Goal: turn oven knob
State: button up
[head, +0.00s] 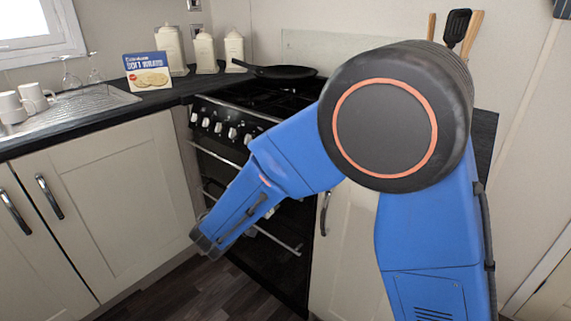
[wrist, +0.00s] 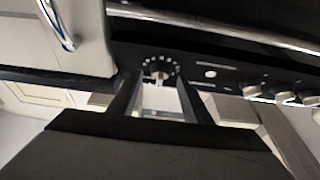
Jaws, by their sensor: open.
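The oven's black control panel (head: 222,116) with a row of silver knobs (head: 232,133) shows in the head view, left of my arm. In the wrist view, one knob (wrist: 160,76) with a ring of white dial marks lies ahead, between the two dark fingers of my gripper (wrist: 155,82). My gripper is open, with one fingertip on each side of the knob in the picture. I cannot tell whether they touch it. More knobs (wrist: 285,98) line the panel to the right. My gripper's fingers are not discernible in the head view.
The oven's door handle (head: 218,153) runs below the panel. A black pan (head: 283,72) sits on the hob. A cupboard handle (wrist: 58,22) is near the gripper at upper left. A wraps box (head: 148,72), jars and mugs stand on the counter.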

jog(key=v, duration=1.6)
